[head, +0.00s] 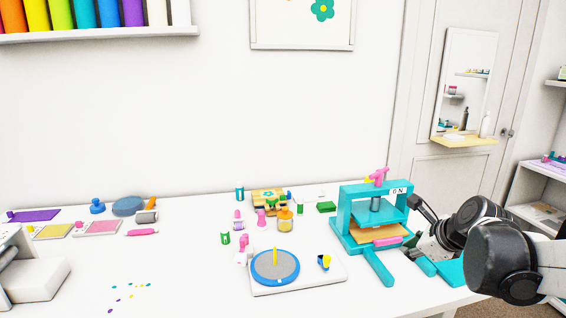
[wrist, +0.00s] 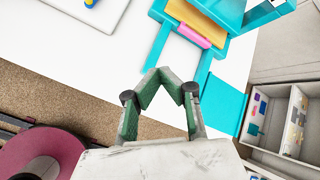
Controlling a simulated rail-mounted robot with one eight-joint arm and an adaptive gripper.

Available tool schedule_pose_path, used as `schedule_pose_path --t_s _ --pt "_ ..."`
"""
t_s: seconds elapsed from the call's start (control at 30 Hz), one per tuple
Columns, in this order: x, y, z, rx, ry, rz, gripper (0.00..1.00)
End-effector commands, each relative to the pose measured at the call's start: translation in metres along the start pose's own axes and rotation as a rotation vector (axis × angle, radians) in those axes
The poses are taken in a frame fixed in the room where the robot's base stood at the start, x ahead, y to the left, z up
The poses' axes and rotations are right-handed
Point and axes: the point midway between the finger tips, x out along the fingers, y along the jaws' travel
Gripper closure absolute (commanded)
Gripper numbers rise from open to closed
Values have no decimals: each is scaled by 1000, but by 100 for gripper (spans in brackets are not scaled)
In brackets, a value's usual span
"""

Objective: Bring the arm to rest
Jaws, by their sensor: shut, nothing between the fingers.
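My gripper (wrist: 172,80) shows in the wrist view with green-lined grey fingers. It is shut and holds nothing. It hangs over the table's front right edge, with the white table top and brown floor below it. In the head view my arm comes in from the right, and its grey wrist (head: 435,243) is just right of the teal press. The fingertips are hard to make out there. The teal press (head: 345,222) stands upright on the table with a tan sheet and a pink bar (head: 388,242) at its base.
A white board with a blue-rimmed grey disc (head: 275,267) lies left of the press. Small bottles and blocks stand behind it. A flat teal panel (wrist: 229,106) lies right of the press. White shelving (wrist: 290,75) stands right of the table. The table's front middle is mostly clear.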

Motion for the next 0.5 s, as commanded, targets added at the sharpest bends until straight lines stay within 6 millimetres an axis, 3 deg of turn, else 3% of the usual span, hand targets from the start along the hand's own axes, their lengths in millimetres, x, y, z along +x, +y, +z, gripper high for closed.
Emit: schedule_pose_path --t_s 0.2,0.5 --pt "-45 51 24 -537 40 38 100" --pt "-99 116 33 -1286 74 102 100"
